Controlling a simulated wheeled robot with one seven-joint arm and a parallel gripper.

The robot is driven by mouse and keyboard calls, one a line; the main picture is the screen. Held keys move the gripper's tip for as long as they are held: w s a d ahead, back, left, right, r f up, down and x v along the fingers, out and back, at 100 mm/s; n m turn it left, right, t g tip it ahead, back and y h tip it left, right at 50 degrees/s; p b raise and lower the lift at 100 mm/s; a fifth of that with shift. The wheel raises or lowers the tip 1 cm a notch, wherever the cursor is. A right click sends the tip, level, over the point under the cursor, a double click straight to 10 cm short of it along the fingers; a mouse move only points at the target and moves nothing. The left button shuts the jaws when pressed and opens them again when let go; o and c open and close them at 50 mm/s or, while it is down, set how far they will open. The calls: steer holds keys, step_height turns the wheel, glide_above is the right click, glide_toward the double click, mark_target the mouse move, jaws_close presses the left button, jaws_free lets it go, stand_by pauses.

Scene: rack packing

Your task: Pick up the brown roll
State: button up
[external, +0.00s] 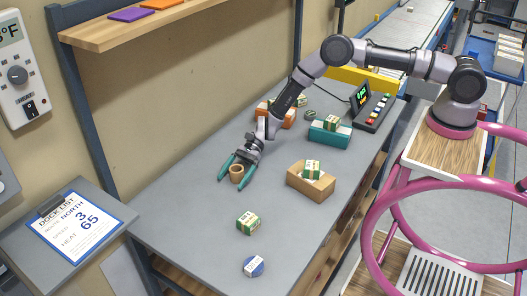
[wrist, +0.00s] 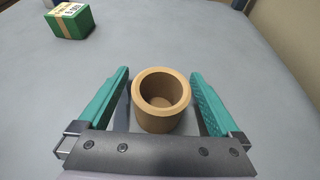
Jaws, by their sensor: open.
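The brown roll (external: 237,173) stands upright on the grey table, its round hole facing up. It also shows in the middle of the wrist view (wrist: 161,115). My gripper (external: 234,184) is open, with its two teal fingers on either side of the roll. In the wrist view my gripper (wrist: 162,85) has a gap between each finger and the roll, so neither finger appears to touch it.
A cardboard box (external: 318,186), a teal bin (external: 322,137) and an orange bin (external: 287,121) stand behind. The table around the roll is clear.

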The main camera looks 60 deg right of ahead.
steer(key=shift+a+f, duration=0.1)
steer(key=shift+a, duration=0.05)
steer(key=c, duration=1.5)
steer(key=shift+o, duration=0.2)
